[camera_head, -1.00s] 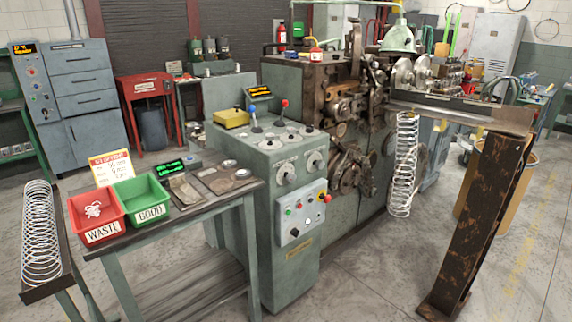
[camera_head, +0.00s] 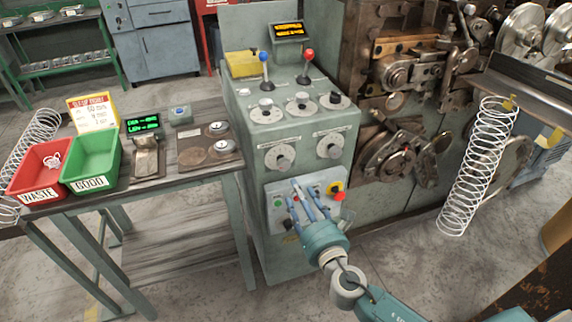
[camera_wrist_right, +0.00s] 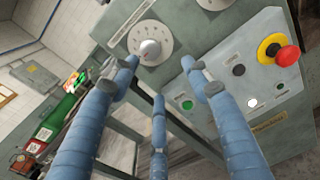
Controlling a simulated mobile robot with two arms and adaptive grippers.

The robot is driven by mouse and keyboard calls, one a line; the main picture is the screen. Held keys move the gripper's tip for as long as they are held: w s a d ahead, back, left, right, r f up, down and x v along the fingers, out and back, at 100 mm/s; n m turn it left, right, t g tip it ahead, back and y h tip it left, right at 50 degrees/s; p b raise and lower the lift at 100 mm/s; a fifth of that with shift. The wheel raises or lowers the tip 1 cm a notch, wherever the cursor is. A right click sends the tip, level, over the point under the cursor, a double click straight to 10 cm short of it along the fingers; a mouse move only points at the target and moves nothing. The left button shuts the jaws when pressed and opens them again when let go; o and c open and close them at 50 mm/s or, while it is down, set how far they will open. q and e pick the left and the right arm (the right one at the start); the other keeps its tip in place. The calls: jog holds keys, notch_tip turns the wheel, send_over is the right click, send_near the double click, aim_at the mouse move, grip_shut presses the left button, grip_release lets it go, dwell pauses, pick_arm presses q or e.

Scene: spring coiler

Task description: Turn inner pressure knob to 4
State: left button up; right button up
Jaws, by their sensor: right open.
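Two round dials with white scales and pale knobs sit on the upper front of the green control cabinet: the left dial (camera_head: 279,156) and the right dial (camera_head: 331,146). I cannot tell which is the inner pressure knob, and the scale numbers are too small to read. My right gripper (camera_head: 302,199) is open and empty in front of the cabinet's button panel, below both dials. In the right wrist view its spread blue fingers (camera_wrist_right: 158,76) point toward one dial (camera_wrist_right: 150,47), apart from it. A second dial is cut off at the top. My left gripper is out of view.
The button panel (camera_head: 328,205) carries a red emergency stop (camera_head: 339,196). Smaller knobs and two levers, blue (camera_head: 264,57) and red (camera_head: 309,54), stand on the cabinet top.

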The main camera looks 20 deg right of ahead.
aim_at(285, 167)
jog(key=shift+n, duration=0.3)
jog(key=w, duration=0.3)
jog(key=w+r, duration=0.1)
jog(key=w, duration=0.3)
jog(key=w+a, duration=0.1)
jog(key=w, duration=0.2)
jog(key=shift+w+r+p, duration=0.35)
jog(key=c, duration=1.1)
